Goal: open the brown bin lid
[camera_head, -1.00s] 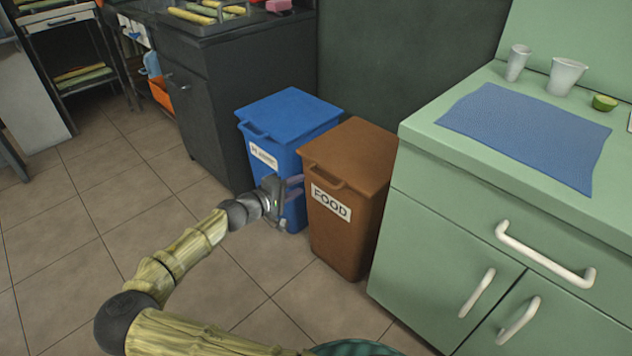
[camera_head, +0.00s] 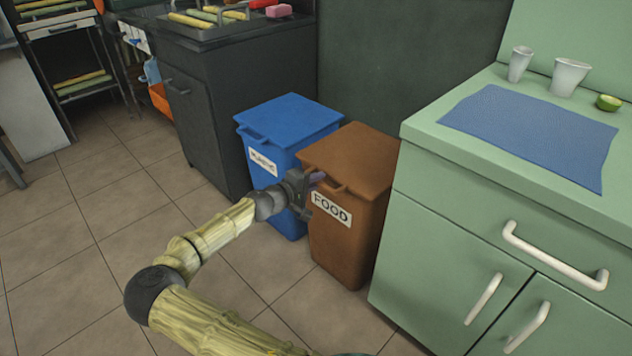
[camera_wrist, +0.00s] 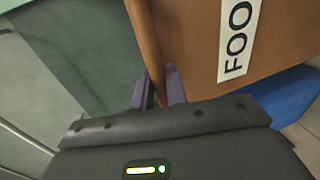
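The brown bin (camera_head: 352,235) with the FOOD label stands between the blue bin and the green cabinet. Its brown lid (camera_head: 355,155) is down, with a loop handle on its front edge. My gripper (camera_head: 318,180) is at the lid's front edge by that handle, partly covering it. In the wrist view the bin front (camera_wrist: 200,50) and label lie sideways. The two purple fingers of my gripper (camera_wrist: 159,85) are apart, one on each side of the lid's edge strip (camera_wrist: 150,45). Contact with the lid or handle cannot be told.
The blue bin (camera_head: 290,115) stands close on the left, its lid down. The green cabinet (camera_head: 440,230) with white handles stands close on the right. A dark counter (camera_head: 230,80) is behind on the left. The tiled floor (camera_head: 120,220) in front and left is free.

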